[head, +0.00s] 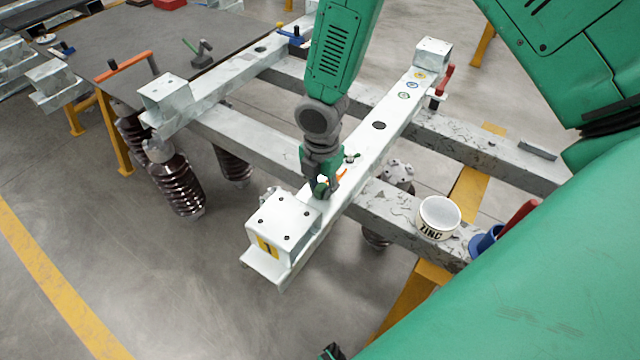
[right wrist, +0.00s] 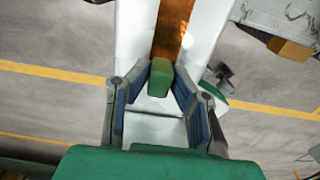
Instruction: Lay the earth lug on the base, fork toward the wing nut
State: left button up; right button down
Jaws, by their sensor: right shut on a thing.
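My right gripper (head: 325,184) reaches down from the top of the head view to the pale galvanised beam (head: 362,150). In the right wrist view the gripper (right wrist: 160,82) is shut on a green grip piece, from which a flat copper strip (right wrist: 172,30) runs away over the pale metal; I take this as the earth lug. Its fork end is not visible. In the head view only a small orange bit shows at the fingertips. A small fitting (head: 351,158) beside the gripper may be the wing nut; it is too small to tell.
A box-shaped end block (head: 284,219) marked 1 stands at the beam's near end. A white ZINC tub (head: 438,217) and a blue cup (head: 484,243) stand on the cross beam at right. A red-handled clamp (head: 442,84) is at the far end. Ribbed insulators (head: 175,182) hang at left.

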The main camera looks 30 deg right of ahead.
jog(key=shift+f, duration=0.15)
dwell(0.6)
jog(key=c, duration=1.3)
grip_release()
jog(key=shift+c, duration=0.2)
notch_tip(320, 180, up, 12)
jog(key=shift+f, duration=0.15)
